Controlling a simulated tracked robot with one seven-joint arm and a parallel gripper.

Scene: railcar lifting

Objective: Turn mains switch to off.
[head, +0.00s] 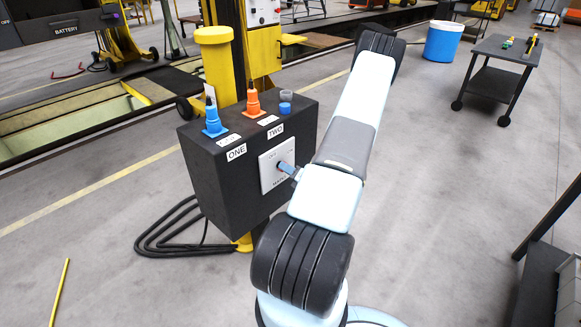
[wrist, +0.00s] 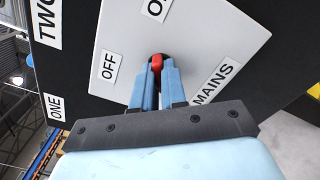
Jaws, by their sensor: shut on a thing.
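The mains switch is a red knob (wrist: 157,63) on a white plate (wrist: 190,45), with an OFF label (wrist: 109,65) to its left, a partly cut-off ON label (wrist: 156,9) above and a MAINS label (wrist: 214,84) at lower right. My gripper (wrist: 157,72) is shut on the red knob, one blue finger on each side. The fingers hide much of the knob, so I cannot tell which label it points to. In the head view, my gripper (head: 284,167) reaches the white plate (head: 270,174) on the side of the dark control box (head: 222,185).
On the box top stand a blue plug (head: 213,121) by ONE, an orange plug (head: 254,103) by TWO and a blue socket (head: 285,103). A yellow post (head: 217,62) rises behind. Black cables (head: 165,235) lie at lower left. Floor right of my arm is clear up to a cart (head: 503,50).

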